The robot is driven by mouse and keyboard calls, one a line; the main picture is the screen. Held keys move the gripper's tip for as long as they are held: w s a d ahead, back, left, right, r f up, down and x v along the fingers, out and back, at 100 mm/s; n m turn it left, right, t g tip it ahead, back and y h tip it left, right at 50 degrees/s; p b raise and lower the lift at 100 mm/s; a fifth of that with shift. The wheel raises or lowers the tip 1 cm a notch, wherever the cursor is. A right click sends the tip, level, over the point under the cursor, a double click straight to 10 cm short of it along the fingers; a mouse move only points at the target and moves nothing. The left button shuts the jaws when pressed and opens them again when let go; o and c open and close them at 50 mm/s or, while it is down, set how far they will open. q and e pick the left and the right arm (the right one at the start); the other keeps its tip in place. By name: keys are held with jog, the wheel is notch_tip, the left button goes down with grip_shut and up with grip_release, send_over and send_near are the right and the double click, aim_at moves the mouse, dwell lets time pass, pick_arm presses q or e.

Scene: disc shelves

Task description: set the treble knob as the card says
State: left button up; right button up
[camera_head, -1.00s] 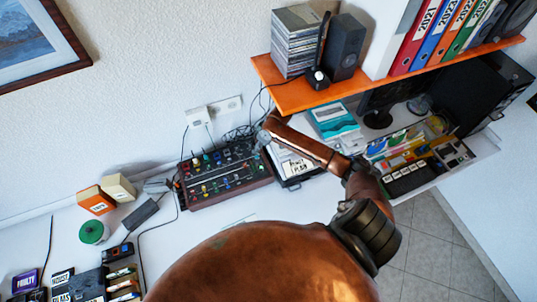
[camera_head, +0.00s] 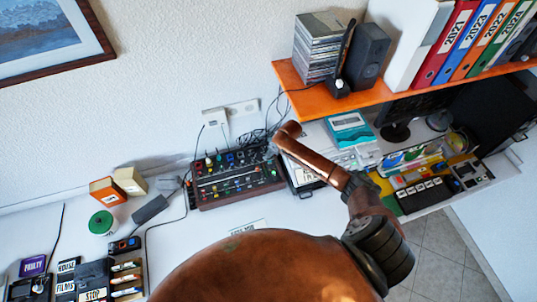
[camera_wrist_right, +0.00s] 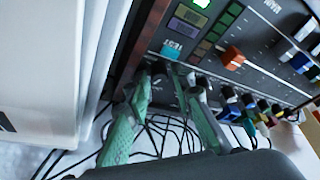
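The dark mixer with wood ends and several coloured knobs (camera_head: 235,181) stands against the wall in the head view. I cannot tell which knob is treble. A white card (camera_head: 247,227) lies in front of it, partly hidden by my arm; its words are too small to read. My right arm reaches to the mixer's right end, where its gripper does not show clearly. In the right wrist view my right gripper (camera_wrist_right: 167,78) has two green fingers apart, with a gap between the tips, beside the mixer panel (camera_wrist_right: 215,35). A row of knobs (camera_wrist_right: 250,105) is close by. My left gripper is out of view.
Loose cables (camera_wrist_right: 160,135) hang behind the fingers. An orange shelf (camera_head: 310,101) with CD stacks and binders overhangs the back right. A teal-and-white box (camera_head: 349,128) is right of the mixer. A green reel (camera_head: 101,222) and small boxes are left.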

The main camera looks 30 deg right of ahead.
grip_shut()
